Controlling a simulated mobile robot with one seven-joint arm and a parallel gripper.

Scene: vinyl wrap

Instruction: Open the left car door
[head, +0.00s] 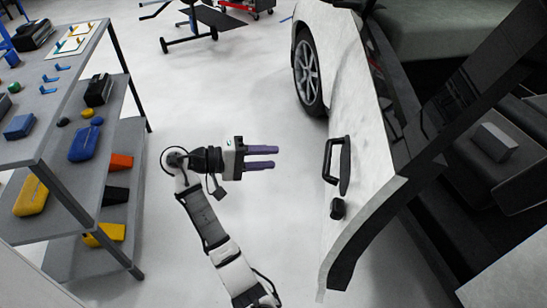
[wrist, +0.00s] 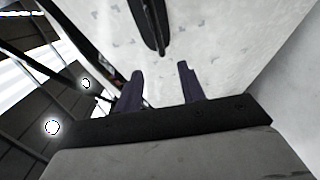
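The white car door (head: 355,85) stands at right in the head view, with a black loop-shaped handle (head: 329,160) on its outer face and a round black knob-like part (head: 337,208) below it. I cannot tell whether the door is fully shut. My gripper (head: 277,157) is open and empty, left of the handle, its purple fingers pointing at it with a clear gap between. In the wrist view, the two fingers (wrist: 158,75) are spread apart, and the dark handle (wrist: 151,25) lies beyond them at the top, untouched.
A grey shelf unit (head: 137,102) with tools and boxes stands at left. The car's front wheel (head: 307,72) is beyond the door. Wheeled stands (head: 188,42) are at the back. The pale floor (head: 240,90) between shelf and car is clear.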

